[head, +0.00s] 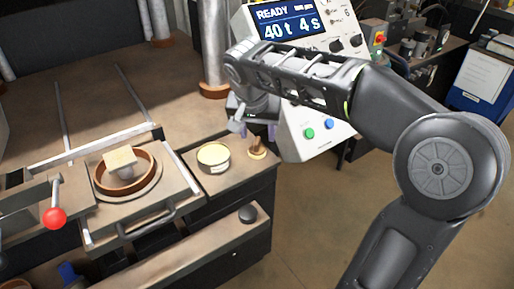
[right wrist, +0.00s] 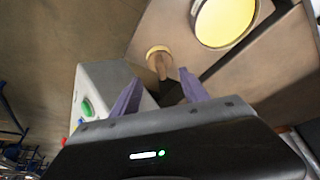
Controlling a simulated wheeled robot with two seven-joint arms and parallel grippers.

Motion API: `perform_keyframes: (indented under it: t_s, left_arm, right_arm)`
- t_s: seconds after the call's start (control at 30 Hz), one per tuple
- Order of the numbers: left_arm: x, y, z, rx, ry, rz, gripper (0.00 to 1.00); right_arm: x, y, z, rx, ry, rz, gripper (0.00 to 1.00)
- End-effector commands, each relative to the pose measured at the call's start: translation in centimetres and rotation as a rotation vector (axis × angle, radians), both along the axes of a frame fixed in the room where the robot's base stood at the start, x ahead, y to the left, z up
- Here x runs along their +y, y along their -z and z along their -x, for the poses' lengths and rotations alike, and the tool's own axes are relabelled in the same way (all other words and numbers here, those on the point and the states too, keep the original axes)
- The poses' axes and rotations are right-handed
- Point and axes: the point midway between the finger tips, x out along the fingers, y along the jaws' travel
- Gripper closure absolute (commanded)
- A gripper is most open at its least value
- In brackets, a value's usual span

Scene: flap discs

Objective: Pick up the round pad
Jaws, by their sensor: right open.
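A small round tan pad (head: 257,154) with an upright brown handle stands at the right end of the bench top. In the right wrist view the pad (right wrist: 155,50) lies just beyond the fingertips, its handle pointing toward the gap between them. My right gripper (head: 258,131) hangs just above the handle, open and empty. Its two purple fingers show in the right wrist view (right wrist: 158,86), spread apart; contact with the handle cannot be made out. My left gripper is not in view.
A round tin (head: 213,158) with pale yellow contents stands left of the pad. Farther left, a brown ring mould (head: 125,190) holds a pale block. A white control box (head: 316,130) with a display stands close right of the gripper. A black knob (head: 248,214) sits in front.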

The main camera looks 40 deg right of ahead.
Motion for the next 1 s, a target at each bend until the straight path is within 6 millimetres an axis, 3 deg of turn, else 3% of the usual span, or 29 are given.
perform_keyframes:
  t_s: [0.17,0.53,1.0]
  left_arm:
    - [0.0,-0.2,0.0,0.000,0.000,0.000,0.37]
    - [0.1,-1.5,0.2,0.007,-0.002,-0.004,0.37]
    - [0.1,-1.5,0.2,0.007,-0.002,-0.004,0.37]
  right_arm:
    - [-0.1,0.3,-0.1,0.003,0.000,0.000,0.48]
    - [-1.0,4.6,-1.3,0.002,0.000,0.001,0.48]
    - [-1.0,4.9,-1.4,0.000,0.000,0.000,0.48]
